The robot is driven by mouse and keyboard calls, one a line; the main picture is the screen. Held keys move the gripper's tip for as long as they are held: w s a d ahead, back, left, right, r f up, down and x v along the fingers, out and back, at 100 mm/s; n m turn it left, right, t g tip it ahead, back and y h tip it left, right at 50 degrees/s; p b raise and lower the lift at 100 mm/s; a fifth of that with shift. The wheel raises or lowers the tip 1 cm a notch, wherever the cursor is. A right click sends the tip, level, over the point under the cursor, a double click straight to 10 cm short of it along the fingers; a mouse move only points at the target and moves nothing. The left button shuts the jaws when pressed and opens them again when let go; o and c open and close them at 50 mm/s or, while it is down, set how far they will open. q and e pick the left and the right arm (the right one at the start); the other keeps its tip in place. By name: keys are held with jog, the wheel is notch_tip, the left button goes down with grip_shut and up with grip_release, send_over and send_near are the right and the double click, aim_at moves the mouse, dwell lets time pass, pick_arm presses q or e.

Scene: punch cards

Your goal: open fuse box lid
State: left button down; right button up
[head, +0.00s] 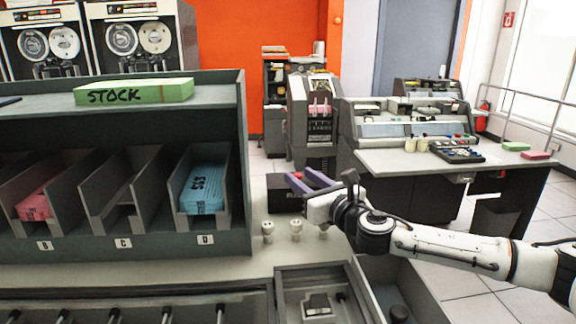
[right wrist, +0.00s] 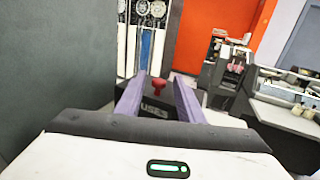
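The fuse box is a dark box (head: 285,196) standing on the counter behind the white pegs in the head view. In the right wrist view the fuse box (right wrist: 150,112) shows white lettering reading "USES", partly cut off by a finger, and a red knob (right wrist: 158,87) on top. My right gripper (head: 300,174) has two purple fingers and is over the right side of the box. In the right wrist view the fingers (right wrist: 158,79) are apart, with the red knob between them in the picture. I cannot tell whether they touch it. My left gripper is out of view.
A grey rack (head: 240,150) with card bins and a green STOCK block (head: 135,92) stands left of the fuse box. White pegs (head: 296,229) stand on the counter in front of it. A grey desk (head: 440,160) with machines is at the right.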

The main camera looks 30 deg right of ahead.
jog(key=w, duration=0.6)
jog(key=shift+w+d+p, duration=0.1)
jog(key=shift+d+p, duration=0.05)
jog(key=shift+p, duration=0.2)
grip_shut()
